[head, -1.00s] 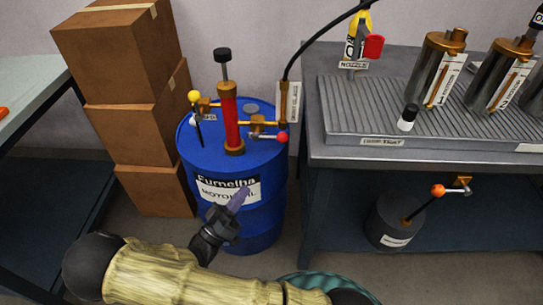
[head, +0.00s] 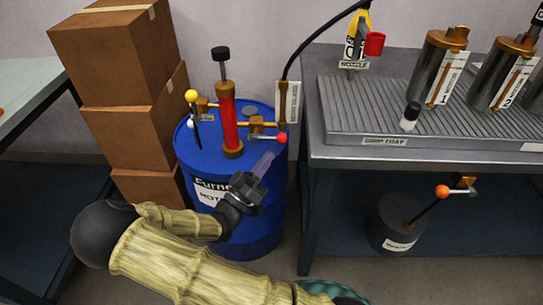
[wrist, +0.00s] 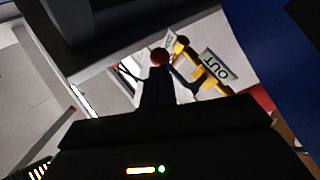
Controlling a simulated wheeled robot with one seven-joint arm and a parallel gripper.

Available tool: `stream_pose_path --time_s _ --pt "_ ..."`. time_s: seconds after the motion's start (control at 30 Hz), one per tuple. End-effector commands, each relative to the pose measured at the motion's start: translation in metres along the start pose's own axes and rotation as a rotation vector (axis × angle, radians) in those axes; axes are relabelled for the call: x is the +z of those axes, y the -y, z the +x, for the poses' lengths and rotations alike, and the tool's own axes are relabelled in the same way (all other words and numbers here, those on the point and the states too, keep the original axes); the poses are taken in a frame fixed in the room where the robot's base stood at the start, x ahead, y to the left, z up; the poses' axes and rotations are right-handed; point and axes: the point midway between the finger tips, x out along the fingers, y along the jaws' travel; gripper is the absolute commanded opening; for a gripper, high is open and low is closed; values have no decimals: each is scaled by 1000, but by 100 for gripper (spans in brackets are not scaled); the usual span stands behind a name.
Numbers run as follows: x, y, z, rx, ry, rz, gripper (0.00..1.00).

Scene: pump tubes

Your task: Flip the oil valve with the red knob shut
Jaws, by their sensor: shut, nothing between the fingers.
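The oil valve is a brass body (head: 256,124) on the pipe at the right of the blue drum's top. Its pale lever runs to the right, roughly level, and ends in the red knob (head: 282,138). My gripper (head: 267,158) is shut and empty, in front of the drum, with its tips just below and left of the red knob. In the wrist view the red knob (wrist: 160,56) shows right at the tips of my dark fingers (wrist: 156,80). I cannot tell whether they touch it. A valve labelled OUT (wrist: 219,66) shows beyond.
The blue drum (head: 255,225) carries a red pump tube (head: 228,120) and a yellow-knobbed lever (head: 191,96) at left. Stacked cartons (head: 122,115) stand left. A grey bench (head: 320,152) stands close on the right, with an orange-knobbed lever (head: 442,191) beneath.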

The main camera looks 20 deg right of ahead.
Motion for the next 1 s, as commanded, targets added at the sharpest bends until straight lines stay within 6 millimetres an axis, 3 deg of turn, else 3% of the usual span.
stream_pose_path --time_s 0.1,0.27,1.0 --pt "2 0 16 4 1 0 0" --pt "1 0 26 1 1 0 0" --pt "-1 -2 28 1 -37 -37 0"
